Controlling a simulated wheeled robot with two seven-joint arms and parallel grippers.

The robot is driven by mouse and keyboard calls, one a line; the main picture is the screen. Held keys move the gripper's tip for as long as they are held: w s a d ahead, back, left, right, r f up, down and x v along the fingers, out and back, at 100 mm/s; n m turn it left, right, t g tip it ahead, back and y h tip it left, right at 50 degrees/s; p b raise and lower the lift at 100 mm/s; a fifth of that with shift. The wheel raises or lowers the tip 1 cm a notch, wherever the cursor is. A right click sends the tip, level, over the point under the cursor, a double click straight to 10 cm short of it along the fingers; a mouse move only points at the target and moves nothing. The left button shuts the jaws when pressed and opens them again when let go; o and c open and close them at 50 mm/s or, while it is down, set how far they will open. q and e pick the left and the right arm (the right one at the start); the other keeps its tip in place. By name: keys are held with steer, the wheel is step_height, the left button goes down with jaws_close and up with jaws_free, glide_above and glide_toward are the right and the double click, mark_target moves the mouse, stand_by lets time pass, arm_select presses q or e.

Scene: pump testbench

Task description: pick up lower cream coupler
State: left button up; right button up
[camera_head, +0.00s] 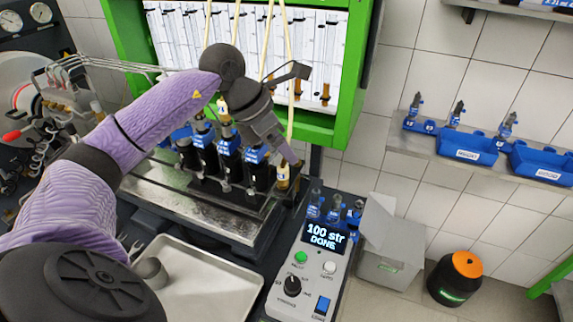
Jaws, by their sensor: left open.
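My left gripper (291,160) reaches in over the pump testbench with its jaws pointing down to the right. It is open. A cream coupler (283,178) sits at the right end of the injector row, just below the fingertips. I cannot tell whether the fingers touch it, and its upper part is partly covered by the gripper. Another cream coupler (224,112) stands higher, to the left of the gripper's body. My right gripper is not in view.
Several black injectors with blue caps (229,155) stand in the metal bench (190,209). A green frame (350,70) with glass tubes rises behind. A control box (308,262) reads "100 str DONE". Blue bins (466,149) are on the right shelf.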

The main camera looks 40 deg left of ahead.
mark_target(280, 166)
arm_select(q)
steer(key=shift+g+y, duration=0.3)
steer(key=shift+y, duration=0.5)
steer(key=f, duration=0.2)
steer(key=w+a+f, duration=0.1)
steer(key=f, duration=0.2)
steer(key=w+f+p, duration=0.1)
steer(key=f, duration=0.2)
steer(key=shift+a+f, duration=0.2)
steer(key=shift+f, duration=0.05)
jaws_close()
